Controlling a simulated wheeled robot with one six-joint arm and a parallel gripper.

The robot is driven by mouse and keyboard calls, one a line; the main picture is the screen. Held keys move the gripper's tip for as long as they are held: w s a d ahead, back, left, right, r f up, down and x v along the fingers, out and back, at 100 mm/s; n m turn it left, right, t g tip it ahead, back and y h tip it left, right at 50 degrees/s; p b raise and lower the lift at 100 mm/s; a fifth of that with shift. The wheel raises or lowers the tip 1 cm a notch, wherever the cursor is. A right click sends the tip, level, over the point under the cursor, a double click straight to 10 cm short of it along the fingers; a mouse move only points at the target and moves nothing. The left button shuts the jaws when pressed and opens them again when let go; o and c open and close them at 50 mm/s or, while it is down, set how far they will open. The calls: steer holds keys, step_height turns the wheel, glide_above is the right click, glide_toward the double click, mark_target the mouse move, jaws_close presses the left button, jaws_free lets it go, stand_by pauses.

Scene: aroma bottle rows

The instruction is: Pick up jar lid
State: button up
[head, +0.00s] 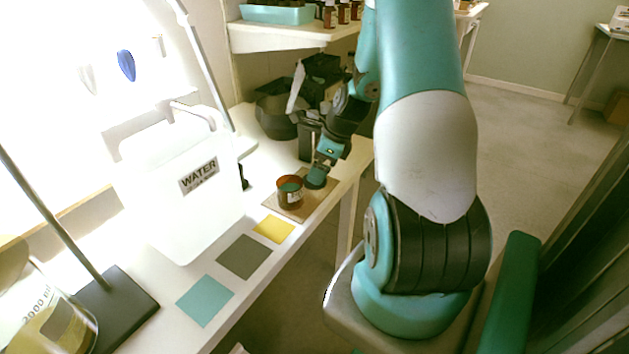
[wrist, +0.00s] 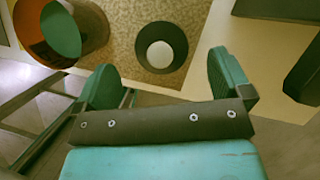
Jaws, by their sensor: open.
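A dark round jar lid with a pale disc at its centre (wrist: 160,48) lies on the tan cork mat in the wrist view. My gripper (wrist: 162,65) is open, its two teal fingers apart on the near side of the lid, with nothing between them. An amber jar (wrist: 85,28) with a teal inside stands to the left of the lid. In the head view the jar (head: 290,193) is on the mat (head: 300,212), and my gripper (head: 318,177) is low just right of it. I cannot make out the lid in the head view.
A white WATER container (head: 180,185) stands left of the mat. Yellow (head: 274,229), grey and teal squares lie in front along the bench. Dark bins (head: 277,110) stand behind my gripper. A shelf with small bottles is above. The bench edge is close on the right.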

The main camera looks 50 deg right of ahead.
mark_target(307, 185)
steer(key=x, duration=0.3)
steer(key=shift+w+f, duration=0.1)
steer(key=shift+f, duration=0.1)
steer(key=shift+c, duration=0.4)
steer(key=c, duration=0.9)
steer(key=shift+r, duration=0.1)
